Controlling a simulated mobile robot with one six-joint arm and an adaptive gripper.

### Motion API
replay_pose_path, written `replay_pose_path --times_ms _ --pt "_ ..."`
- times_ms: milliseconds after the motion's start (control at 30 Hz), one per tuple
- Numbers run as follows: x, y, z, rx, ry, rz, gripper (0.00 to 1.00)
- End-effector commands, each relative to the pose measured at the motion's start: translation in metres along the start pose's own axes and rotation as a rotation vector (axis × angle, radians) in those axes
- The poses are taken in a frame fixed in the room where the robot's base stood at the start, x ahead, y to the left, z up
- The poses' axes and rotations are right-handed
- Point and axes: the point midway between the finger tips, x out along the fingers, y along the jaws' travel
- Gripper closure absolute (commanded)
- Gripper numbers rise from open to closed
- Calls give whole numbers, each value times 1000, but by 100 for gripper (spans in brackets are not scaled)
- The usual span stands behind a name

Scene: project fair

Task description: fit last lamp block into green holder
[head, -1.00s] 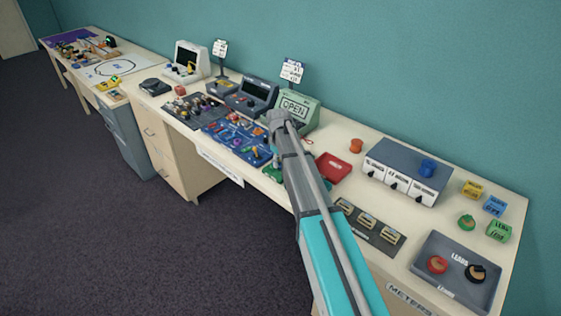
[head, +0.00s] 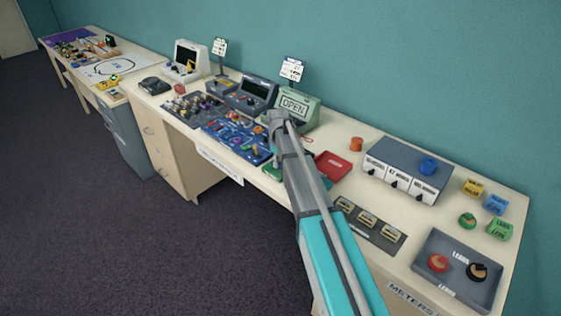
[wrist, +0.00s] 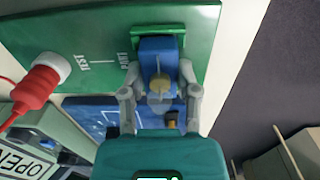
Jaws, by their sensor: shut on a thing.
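In the wrist view, my gripper (wrist: 159,76) is shut on a blue lamp block (wrist: 157,50) with a small brass-coloured bulb on it. The green holder (wrist: 172,30) is a raised green piece on a green board (wrist: 95,28) with white lettering. The block's far end is right at the holder and overlaps it in the picture; I cannot tell whether it is seated inside. In the head view, the green board (head: 272,171) shows only in part beside my arm, and my arm hides the gripper and block.
A red item with a white collar (wrist: 42,80) stands left of the block. A blue board with parts (head: 236,138), an OPEN sign box (head: 293,107), a red tray (head: 332,166) and a grey meter box (head: 400,170) are nearby. The desk edge is close on the right in the wrist view.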

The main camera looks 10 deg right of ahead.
Motion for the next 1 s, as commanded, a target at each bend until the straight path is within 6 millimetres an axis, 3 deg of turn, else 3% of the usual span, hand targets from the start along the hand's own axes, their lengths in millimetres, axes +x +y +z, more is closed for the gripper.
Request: replay_pose_path --times_ms 467,500,667,700,967,1000 --pt "4 0 0 0 0 0 100" --pt "4 0 0 0 0 0 53" --pt "4 0 0 0 0 0 23" --pt "4 0 0 0 0 0 18" --pt "4 0 0 0 0 0 18" --pt "4 0 0 0 0 0 15"
